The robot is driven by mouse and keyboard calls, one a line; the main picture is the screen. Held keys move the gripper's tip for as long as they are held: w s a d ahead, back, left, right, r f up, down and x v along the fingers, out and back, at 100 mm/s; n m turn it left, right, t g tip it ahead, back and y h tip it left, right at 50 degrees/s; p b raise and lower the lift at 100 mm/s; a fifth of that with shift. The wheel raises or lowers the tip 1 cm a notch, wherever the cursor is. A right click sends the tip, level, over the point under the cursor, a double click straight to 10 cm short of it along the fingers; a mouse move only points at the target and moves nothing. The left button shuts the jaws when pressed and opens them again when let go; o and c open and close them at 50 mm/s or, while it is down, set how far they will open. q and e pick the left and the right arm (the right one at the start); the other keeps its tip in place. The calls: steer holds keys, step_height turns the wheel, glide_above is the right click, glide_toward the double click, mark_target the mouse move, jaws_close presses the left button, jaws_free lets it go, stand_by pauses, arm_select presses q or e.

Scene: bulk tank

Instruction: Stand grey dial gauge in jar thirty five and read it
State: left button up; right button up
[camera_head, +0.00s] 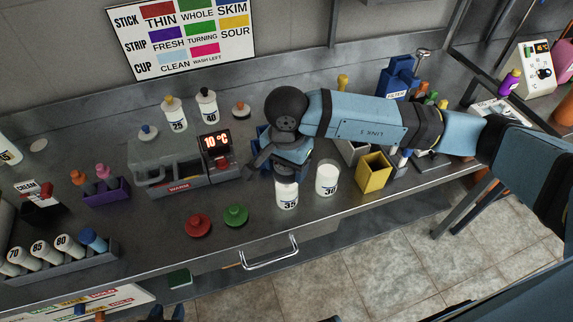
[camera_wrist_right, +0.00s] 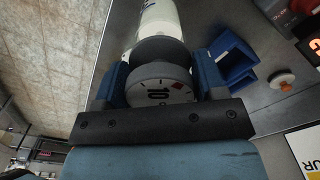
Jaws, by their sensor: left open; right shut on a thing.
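The jar marked 35 (camera_head: 287,195) stands upright near the counter's front edge. My right gripper (camera_head: 288,160) is directly above it, with the wrist hiding the jar's mouth in the head view. In the right wrist view the gripper (camera_wrist_right: 162,80) is shut on the grey dial gauge (camera_wrist_right: 160,90). The gauge's face shows a 10, tick marks and a red diamond. A white jar (camera_wrist_right: 160,15) lies just beyond it; I cannot tell whether the stem is inside. My left gripper (camera_head: 166,313) is only partly in view at the bottom edge, open and empty, below the counter.
A similar white jar (camera_head: 327,179) stands close right of jar 35, with a yellow box (camera_head: 373,173) further right. Red (camera_head: 198,225) and green (camera_head: 236,215) lids lie left. Behind is a bath with a red display (camera_head: 215,142).

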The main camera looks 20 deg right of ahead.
steer(key=shift+f+b, duration=0.45)
steer(key=shift+f, duration=0.25)
steer(key=shift+f+b, duration=0.6)
steer(key=shift+f, duration=0.15)
steer(key=o, duration=1)
